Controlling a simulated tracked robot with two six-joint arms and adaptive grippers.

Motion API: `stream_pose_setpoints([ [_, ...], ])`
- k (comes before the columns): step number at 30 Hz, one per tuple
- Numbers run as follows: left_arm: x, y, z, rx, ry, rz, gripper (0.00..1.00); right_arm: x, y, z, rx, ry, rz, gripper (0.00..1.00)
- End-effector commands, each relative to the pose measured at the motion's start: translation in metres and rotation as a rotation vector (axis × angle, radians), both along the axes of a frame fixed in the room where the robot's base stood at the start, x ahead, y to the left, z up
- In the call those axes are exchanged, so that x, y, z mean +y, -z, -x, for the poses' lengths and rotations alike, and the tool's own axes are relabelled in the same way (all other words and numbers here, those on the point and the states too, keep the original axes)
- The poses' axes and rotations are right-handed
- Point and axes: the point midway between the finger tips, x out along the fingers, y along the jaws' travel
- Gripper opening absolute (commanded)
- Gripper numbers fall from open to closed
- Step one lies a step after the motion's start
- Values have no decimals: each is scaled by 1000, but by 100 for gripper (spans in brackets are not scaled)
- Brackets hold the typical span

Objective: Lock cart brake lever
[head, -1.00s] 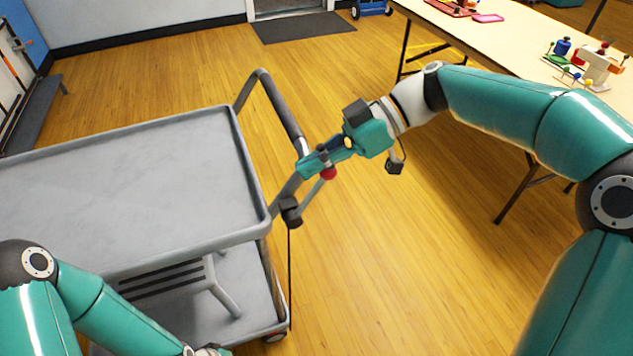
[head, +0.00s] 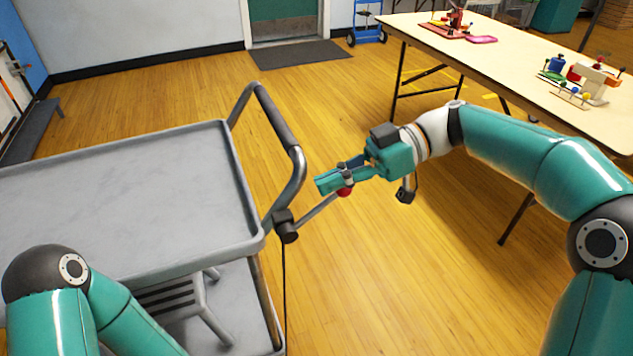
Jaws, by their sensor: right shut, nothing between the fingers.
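The grey cart (head: 120,205) stands at left with its curved push handle (head: 272,115) on its right end. The brake lever (head: 318,208) is a thin grey rod from a dark pivot (head: 285,226) below the handle. It slants up to the right and ends in a red knob (head: 345,192). My right gripper (head: 328,182) is shut, with its fingers over the knob, pointing left toward the handle. The fingers partly hide the knob; whether they touch it I cannot tell. My left gripper is out of view below the frame; only its arm shows.
A table (head: 480,62) with craft items stands at the upper right. A thin black cable hangs below the pivot. The floor right of the cart is clear.

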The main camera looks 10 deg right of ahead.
Motion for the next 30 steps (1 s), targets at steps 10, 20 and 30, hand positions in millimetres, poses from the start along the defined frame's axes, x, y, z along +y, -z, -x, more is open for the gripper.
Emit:
stream_pose_setpoints([
  [10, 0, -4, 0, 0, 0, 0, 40, 8, -11, 0, -3, -4, 0, 0],
  [20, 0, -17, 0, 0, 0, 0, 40, -12, -41, -8, 0, 5, 0, 0],
  [30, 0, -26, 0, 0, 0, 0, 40, -68, -53, -18, 0, 5, 1, 0],
])
